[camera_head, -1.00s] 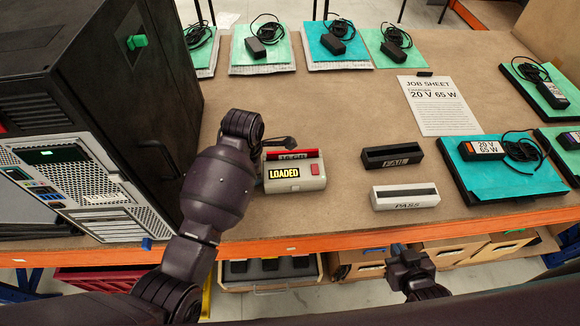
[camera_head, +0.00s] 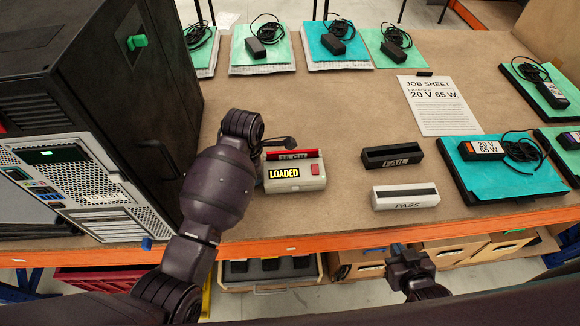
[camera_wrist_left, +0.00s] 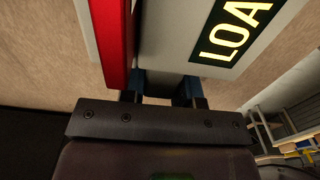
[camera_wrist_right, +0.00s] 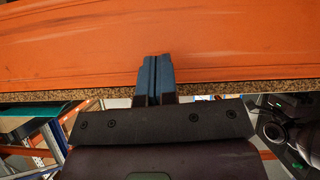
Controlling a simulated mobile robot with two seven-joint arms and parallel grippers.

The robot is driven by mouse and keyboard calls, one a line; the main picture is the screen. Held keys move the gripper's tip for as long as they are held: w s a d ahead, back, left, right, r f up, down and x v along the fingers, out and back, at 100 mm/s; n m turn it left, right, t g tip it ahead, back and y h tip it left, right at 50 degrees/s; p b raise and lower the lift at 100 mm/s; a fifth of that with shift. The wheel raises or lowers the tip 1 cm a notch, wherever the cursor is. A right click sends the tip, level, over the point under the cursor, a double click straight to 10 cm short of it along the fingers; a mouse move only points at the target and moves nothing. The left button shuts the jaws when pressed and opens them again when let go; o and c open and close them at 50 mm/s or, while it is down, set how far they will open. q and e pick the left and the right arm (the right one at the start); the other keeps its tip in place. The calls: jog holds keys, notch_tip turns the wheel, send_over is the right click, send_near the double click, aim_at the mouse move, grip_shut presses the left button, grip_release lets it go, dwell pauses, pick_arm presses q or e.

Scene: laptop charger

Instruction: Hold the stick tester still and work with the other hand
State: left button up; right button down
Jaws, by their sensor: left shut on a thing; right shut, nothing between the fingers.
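The stick tester (camera_head: 295,172) is a light grey box on the bench. Its lit label reads LOADED, a red button is at its right, and a red stick marked 16 GB (camera_head: 291,155) sits along its back edge. My left gripper (camera_wrist_left: 165,90) is shut on the tester at its left side; the fingers show below the red stick and the LOADED label (camera_wrist_left: 237,32) in the left wrist view. In the head view my left arm hides those fingers. My right gripper (camera_head: 402,252) is shut and empty in front of the bench edge; its closed fingers (camera_wrist_right: 156,75) show in the right wrist view.
A black FAIL tray (camera_head: 392,157) and a white PASS tray (camera_head: 405,197) stand right of the tester. A job sheet (camera_head: 438,105) reads 20 V 65 W. Chargers lie on coloured mats at the back and right. A black computer tower (camera_head: 110,90) fills the left.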

aim_at(296, 236)
dwell(0.7)
